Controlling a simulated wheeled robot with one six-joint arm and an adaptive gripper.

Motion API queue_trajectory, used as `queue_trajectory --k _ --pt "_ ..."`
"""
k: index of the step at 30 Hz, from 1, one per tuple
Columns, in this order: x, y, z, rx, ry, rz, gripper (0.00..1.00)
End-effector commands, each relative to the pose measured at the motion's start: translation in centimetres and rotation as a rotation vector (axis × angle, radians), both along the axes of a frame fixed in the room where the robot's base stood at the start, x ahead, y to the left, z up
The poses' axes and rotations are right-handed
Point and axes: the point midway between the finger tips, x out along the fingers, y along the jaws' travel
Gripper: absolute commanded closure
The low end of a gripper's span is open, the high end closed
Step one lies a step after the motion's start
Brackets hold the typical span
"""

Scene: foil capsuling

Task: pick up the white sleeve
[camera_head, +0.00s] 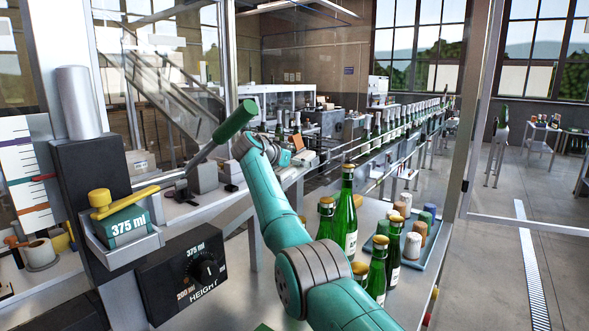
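Two whitish sleeves stand among other coloured sleeves on the tray at the right: one white sleeve (405,199) at the back and another pale one (412,246) nearer the front, beside the green bottles. I cannot tell from this view which one the task means. My teal arm reaches up and away to the left of the tray. My gripper, at its far end (283,157), is small, dark and mostly hidden by the wrist, so its fingers cannot be made out. It is well apart from the sleeves.
The blue tray (438,243) also holds tan, brown and green sleeves. Several green bottles with gold tops (346,212) stand between my arm and the tray. A green-handled lever (234,122) and a height dial box (190,272) are at the left. A bottle conveyor (385,150) runs behind.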

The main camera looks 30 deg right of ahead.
Motion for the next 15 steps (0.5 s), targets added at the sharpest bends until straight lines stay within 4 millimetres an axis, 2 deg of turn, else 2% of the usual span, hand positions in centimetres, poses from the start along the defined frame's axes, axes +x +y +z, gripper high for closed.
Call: queue_trajectory --k 5,6,13,14,15 --pt "0.01 -0.03 -0.02 0.0 0.0 0.0 0.25" --pt "0.01 -0.02 -0.02 0.0 0.0 0.0 0.28" --pt "0.0 -0.01 -0.03 0.0 0.0 0.0 0.85" --pt "0.0 -0.01 -0.03 0.0 0.0 0.0 0.91" --pt "0.01 -0.02 -0.03 0.0 0.0 0.0 0.91"
